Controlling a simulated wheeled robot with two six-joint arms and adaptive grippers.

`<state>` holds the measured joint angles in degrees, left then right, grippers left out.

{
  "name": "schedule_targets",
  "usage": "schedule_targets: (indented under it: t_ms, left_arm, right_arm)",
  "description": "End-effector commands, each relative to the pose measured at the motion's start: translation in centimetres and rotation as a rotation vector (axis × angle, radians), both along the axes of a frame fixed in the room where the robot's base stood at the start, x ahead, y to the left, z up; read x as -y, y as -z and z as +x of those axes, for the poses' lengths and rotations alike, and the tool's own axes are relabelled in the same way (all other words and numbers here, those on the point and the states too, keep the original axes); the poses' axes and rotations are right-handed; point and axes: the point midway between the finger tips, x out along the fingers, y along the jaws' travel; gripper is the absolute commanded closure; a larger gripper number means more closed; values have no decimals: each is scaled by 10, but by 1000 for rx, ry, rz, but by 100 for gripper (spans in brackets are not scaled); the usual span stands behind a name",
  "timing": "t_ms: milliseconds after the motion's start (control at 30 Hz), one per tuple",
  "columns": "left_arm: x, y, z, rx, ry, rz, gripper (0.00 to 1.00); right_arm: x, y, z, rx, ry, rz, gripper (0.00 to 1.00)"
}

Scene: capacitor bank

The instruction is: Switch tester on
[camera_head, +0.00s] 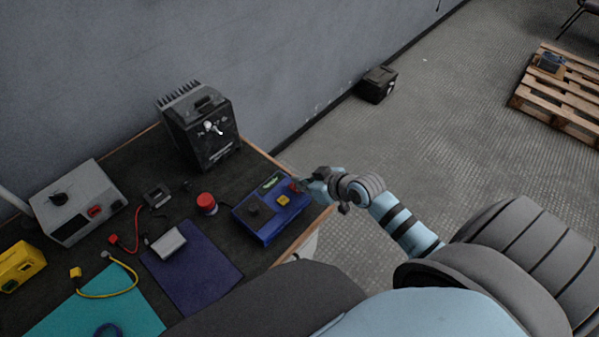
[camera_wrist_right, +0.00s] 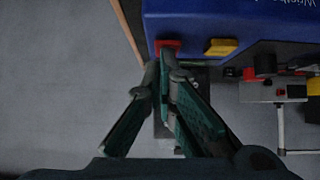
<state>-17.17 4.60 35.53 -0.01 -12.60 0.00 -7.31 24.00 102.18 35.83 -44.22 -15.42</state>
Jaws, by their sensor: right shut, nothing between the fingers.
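A blue box with a green display, a dark knob, a yellow button and a red switch (camera_wrist_right: 168,46), which looks like the tester (camera_head: 262,216), sits at the right edge of the table. The box also fills the top of the right wrist view (camera_wrist_right: 270,22), with the yellow button (camera_wrist_right: 221,47) beside the red switch. My right gripper (camera_head: 303,185) is at the red switch's corner of the box. In the right wrist view its shut, empty fingertips (camera_wrist_right: 160,66) are just below the red switch; I cannot tell whether they touch it. My left gripper is not in view.
A black finned unit (camera_head: 205,130) stands behind the box against the wall. A red round button (camera_head: 206,202), a grey box (camera_head: 78,200), a purple mat (camera_head: 205,275) and cables lie to the left. The floor right of the table is clear near my arm.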

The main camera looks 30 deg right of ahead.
Motion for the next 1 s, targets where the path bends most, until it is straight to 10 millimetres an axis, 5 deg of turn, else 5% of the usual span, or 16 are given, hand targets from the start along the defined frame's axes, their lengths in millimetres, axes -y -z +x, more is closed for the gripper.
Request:
schedule_targets:
  t_ms: [333, 567, 1000]
  left_arm:
    - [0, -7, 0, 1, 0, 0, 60]
    - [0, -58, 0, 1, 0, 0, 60]
    - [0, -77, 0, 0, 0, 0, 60]
  right_arm:
    - [0, -6, -1, -2, 0, -1, 100]
    - [3, -51, -5, -2, 3, 0, 100]
    - [22, -97, -76, -2, 0, -3, 100]
